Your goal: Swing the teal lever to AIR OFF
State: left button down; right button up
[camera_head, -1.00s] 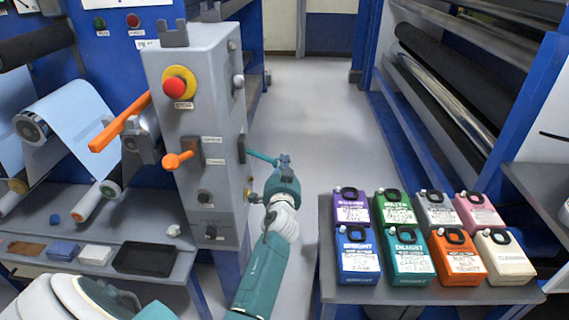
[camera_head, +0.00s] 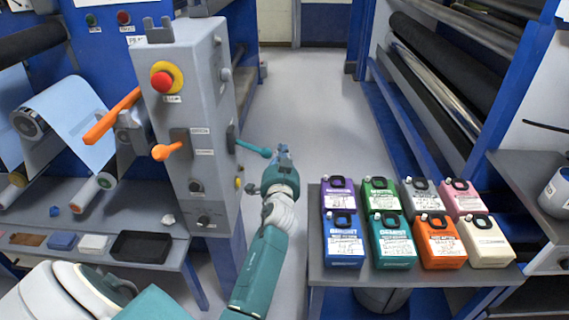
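The teal lever (camera_head: 254,148) sticks out from the right side of the grey control box (camera_head: 186,110), pointing right and slightly down to a rounded end. No AIR OFF marking can be made out. My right gripper is not in view.
The box also carries a red stop button (camera_head: 162,81) and an orange lever (camera_head: 168,150). Several coloured ink containers stand on a grey table (camera_head: 316,255) at right. A shelf with a black tray (camera_head: 142,246) is at left. The aisle floor (camera_head: 310,105) is clear.

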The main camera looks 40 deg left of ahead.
pick_arm(q)
jog(key=a+v, duration=0.1)
jog(key=v, duration=0.5)
jog(key=shift+s+f+b, duration=0.2)
jog(key=shift+s+b, duration=0.1)
jog(key=shift+b, duration=0.05)
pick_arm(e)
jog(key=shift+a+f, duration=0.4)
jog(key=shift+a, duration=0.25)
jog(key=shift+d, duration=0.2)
